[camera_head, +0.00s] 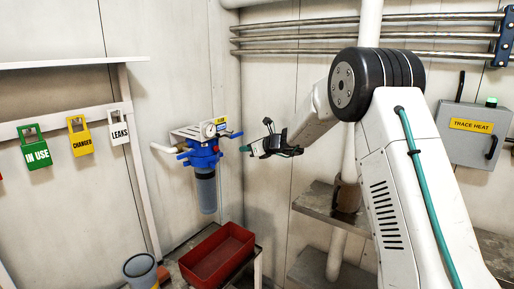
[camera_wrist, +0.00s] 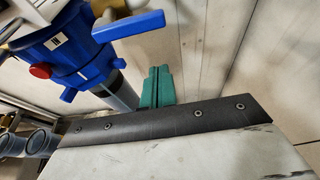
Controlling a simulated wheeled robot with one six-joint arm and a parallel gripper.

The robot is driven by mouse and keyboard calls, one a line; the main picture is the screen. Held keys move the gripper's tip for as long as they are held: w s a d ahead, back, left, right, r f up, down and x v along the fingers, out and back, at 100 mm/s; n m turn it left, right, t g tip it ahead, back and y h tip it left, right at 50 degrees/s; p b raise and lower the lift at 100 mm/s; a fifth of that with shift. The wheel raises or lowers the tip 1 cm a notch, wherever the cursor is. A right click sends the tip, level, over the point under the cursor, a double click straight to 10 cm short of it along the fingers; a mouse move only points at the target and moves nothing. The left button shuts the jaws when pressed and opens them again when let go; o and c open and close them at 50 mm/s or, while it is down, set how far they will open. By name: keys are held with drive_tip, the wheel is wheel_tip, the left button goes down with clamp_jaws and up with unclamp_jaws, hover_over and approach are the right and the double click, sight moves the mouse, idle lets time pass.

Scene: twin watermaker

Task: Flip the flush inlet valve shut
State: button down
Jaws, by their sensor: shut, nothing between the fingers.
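A blue filter housing (camera_head: 205,152) with a grey bowl hangs from a wall bracket in the head view. Blue lever handles show on its left (camera_head: 183,151) and right (camera_head: 235,135); I cannot read which is the flush inlet valve. In the wrist view, a blue lever (camera_wrist: 128,26) on a brass-coloured valve body (camera_wrist: 106,7) extends to the right above the housing (camera_wrist: 60,50). My gripper (camera_head: 247,149) is just right of the housing. Its green fingers (camera_wrist: 157,72) are shut and empty, appearing below the lever, with a gap in the picture.
A red tray (camera_head: 217,255) sits below the housing, beside a grey bucket (camera_head: 140,270). Tags hang on a rack (camera_head: 75,110) at left. Pipes (camera_head: 350,30) run along the wall behind my arm. A trace heat box (camera_head: 475,135) is at right.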

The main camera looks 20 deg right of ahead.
sight(235, 135)
drive_tip(key=shift+w+a+r, duration=0.15)
drive_tip(key=shift+w+r, duration=0.05)
drive_tip(key=shift+r, duration=0.75)
drive_tip(key=shift+w+a+r, duration=0.15)
drive_tip(key=shift+w+r, duration=0.05)
drive_tip(key=shift+r, duration=0.7)
drive_tip(key=shift+d, duration=0.1)
